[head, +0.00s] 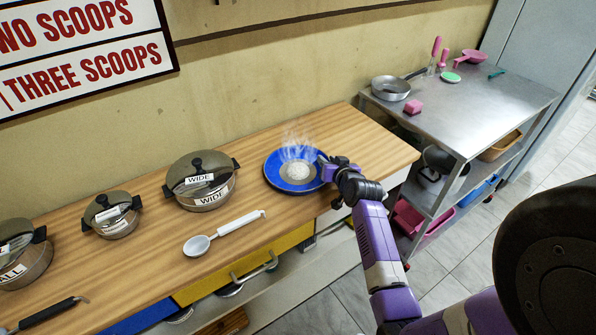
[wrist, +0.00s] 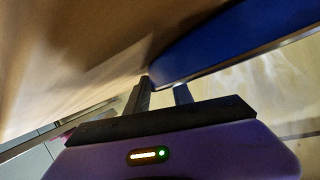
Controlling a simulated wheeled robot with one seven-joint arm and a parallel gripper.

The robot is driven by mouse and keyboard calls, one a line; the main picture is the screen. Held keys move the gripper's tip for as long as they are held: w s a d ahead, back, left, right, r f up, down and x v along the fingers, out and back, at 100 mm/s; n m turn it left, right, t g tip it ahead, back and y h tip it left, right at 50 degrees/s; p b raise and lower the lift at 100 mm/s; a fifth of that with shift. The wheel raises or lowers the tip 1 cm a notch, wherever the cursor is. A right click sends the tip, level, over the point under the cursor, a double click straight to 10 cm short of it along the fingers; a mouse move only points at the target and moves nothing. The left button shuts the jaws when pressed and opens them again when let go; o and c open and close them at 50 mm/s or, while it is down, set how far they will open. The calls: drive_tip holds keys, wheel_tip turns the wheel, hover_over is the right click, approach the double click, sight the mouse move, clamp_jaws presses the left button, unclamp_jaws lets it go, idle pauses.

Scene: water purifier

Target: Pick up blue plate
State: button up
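The blue plate (head: 273,173) lies on the wooden counter near its right end and front edge. A pale, steaming mound (head: 298,171) sits in its middle, on a grey round area. My gripper (head: 324,163) is at the plate's right rim in the head view. In the wrist view a large blue side of the plate (wrist: 235,42) fills the upper right. The two dark fingers of my gripper (wrist: 161,93) show with a narrow gap between them, right at the plate's edge. Whether both fingers touch the rim is unclear.
On the wooden counter (head: 140,255) stand several lidded pots, including one marked WIDE (head: 201,180), and a white ladle (head: 225,233). A metal cart (head: 480,110) at the right holds a pan (head: 390,88) and pink items. A wall is behind the counter.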

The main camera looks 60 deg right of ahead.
clamp_jaws()
idle(1.4)
